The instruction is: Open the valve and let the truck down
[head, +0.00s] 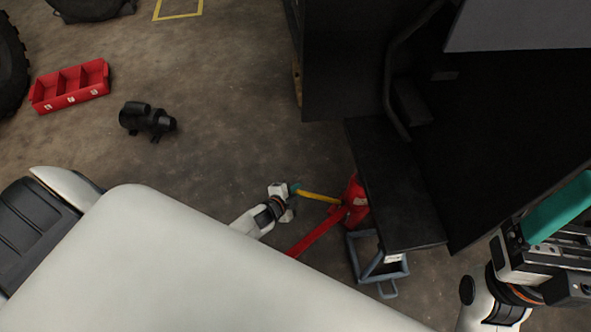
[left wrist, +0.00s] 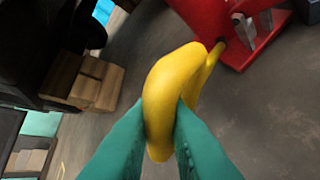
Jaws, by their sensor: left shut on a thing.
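The yellow valve handle (head: 320,196) sticks out to the left from the red jack (head: 355,198), beside the black truck (head: 395,185). My left gripper (head: 294,189) is at the handle's outer end. In the left wrist view the teal fingers of this gripper (left wrist: 160,115) are on both sides of the thick yellow handle (left wrist: 170,85), shut on it. The thin end of the handle meets the red jack (left wrist: 235,25). My right gripper (head: 560,208) is at the right edge; one teal finger shows clearly, and its opening cannot be told.
A red lever (head: 315,237) slopes down left from the jack. A blue-grey frame stand (head: 362,268) is under the truck's step. A red divided bin (head: 70,86) and a black motor-like part (head: 147,119) lie on the floor. The floor between them and the truck is clear.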

